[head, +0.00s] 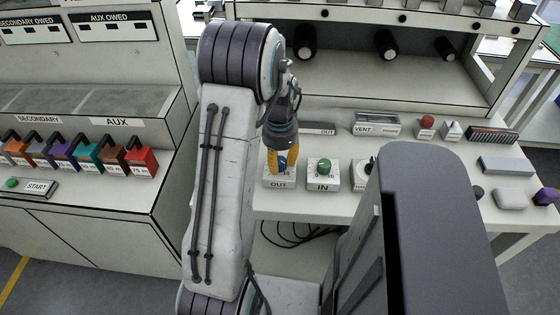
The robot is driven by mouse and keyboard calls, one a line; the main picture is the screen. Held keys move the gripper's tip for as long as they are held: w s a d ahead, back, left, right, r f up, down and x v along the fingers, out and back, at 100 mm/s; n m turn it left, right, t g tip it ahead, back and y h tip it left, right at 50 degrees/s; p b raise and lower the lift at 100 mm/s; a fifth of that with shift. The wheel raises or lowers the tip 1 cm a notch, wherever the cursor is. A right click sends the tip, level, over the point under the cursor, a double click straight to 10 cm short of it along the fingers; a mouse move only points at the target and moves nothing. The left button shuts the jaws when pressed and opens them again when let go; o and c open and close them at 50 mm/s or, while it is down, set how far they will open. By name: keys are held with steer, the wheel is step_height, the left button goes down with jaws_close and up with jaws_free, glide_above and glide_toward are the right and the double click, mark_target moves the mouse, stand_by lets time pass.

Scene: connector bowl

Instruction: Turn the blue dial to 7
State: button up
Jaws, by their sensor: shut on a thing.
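The blue dial (282,162) sits on a small white box labelled OUT (279,184), on the white bench in the middle of the head view. My gripper (283,163), with yellow fingers, points down over the dial and is shut on it, one finger on each side. The fingers cover much of the dial. Its pointer and most of its number marks are hidden or too small to read, so I cannot tell its setting.
A green dial (324,167) on a box labelled IN stands just right of the OUT box. Further right are a partly hidden dial box (363,172), a VENT block (376,125) and a red knob (427,122). Coloured handled blocks (141,160) line the left bench.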

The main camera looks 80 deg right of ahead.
steer(key=n, duration=0.3)
steer(key=n+b, duration=0.1)
steer(key=n, duration=0.3)
steer(key=shift+a+f, duration=0.2)
steer(key=n, duration=0.3)
steer(key=shift+n+b, duration=0.3)
steer(key=shift+b, duration=0.05)
steer(key=shift+n, duration=1.9)
steer(key=o, duration=1.2)
steer(key=shift+r, duration=0.1)
steer(key=shift+d, duration=0.1)
